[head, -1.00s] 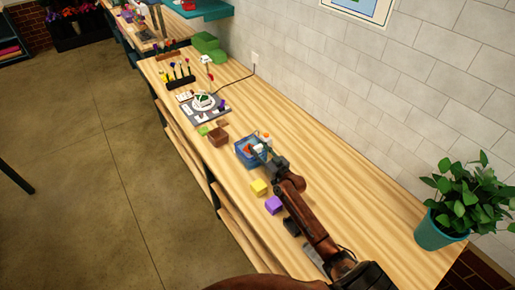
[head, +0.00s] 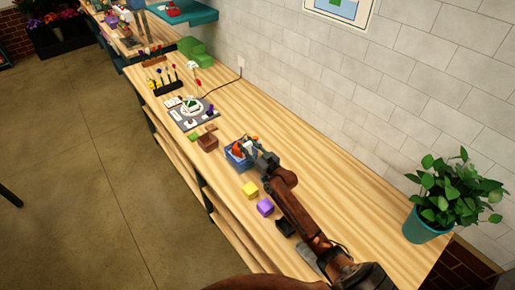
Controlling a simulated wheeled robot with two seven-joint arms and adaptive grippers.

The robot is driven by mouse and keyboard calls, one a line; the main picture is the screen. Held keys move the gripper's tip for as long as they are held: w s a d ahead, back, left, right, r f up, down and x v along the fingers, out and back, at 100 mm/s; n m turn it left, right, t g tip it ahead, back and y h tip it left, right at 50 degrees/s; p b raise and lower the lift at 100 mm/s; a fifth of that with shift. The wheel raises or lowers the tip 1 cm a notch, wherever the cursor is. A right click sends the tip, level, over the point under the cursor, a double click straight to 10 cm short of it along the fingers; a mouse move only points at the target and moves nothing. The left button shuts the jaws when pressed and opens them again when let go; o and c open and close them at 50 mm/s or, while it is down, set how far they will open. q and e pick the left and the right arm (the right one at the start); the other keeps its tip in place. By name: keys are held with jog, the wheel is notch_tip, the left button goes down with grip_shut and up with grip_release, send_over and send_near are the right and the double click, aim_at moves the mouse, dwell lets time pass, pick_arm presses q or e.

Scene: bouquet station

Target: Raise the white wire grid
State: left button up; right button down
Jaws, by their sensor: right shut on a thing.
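My right gripper (head: 256,151) is over the far right side of the blue bin (head: 235,163), its fingers shut on a small whitish thing. That fits the white wire grid, but it is too small and too covered by the gripper for me to make out its mesh. Orange pieces (head: 237,149) show in the bin beside the fingers. I cannot tell whether the held thing is clear of the bin. My left gripper is out of view.
Yellow (head: 250,190) and purple (head: 265,207) blocks and a black one (head: 285,227) lie along the front edge. A brown box (head: 208,143) and a grey mat (head: 205,120) with a white round piece lie beyond the bin. A potted plant (head: 428,225) stands right.

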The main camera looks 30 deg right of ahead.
notch_tip(320, 180, up, 3)
jog(key=shift+d+r+p, duration=0.1)
jog(key=shift+p, duration=0.55)
jog(key=shift+r, duration=0.25)
jog(key=shift+w+r, duration=0.1)
jog(key=shift+r, duration=0.1)
jog(key=c, duration=1.8)
grip_release()
jog(key=o, duration=0.5)
jog(key=shift+f, duration=0.15)
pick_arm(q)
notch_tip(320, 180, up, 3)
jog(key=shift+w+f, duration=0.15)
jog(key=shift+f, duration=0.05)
pick_arm(e)
jog(key=shift+f, duration=0.1)
jog(key=s, duration=0.4)
jog(key=s+d, duration=0.1)
jog(key=s, duration=0.7)
jog(key=shift+d, duration=0.4)
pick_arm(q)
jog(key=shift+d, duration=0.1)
